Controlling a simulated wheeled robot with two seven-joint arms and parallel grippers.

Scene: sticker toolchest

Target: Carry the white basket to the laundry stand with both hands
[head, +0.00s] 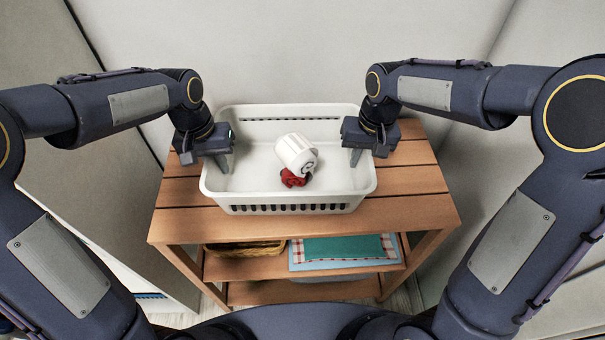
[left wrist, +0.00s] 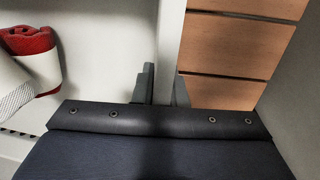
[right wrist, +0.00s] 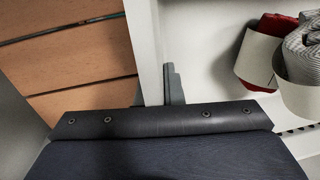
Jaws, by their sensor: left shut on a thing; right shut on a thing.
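The white basket (head: 290,208) stands upright on the slatted wooden top of a stand (head: 420,208). Inside it lie a white rolled item (head: 296,152) and a red one (head: 292,178), touching each other. My left gripper (head: 222,160) is shut on the basket's left side wall. The left wrist view shows that wall (left wrist: 168,50) between its fingers. My right gripper (head: 356,154) is shut on the right side wall, which also shows in the right wrist view (right wrist: 146,45). I cannot tell whether the basket's base touches the wood.
The stand's lower shelf holds a wicker tray (head: 243,248) and folded cloths (head: 345,248). A pale wall (head: 290,50) rises close behind. Grey panels stand close on the left (head: 60,180) and right (head: 470,170). Bare slats show on both sides of the basket.

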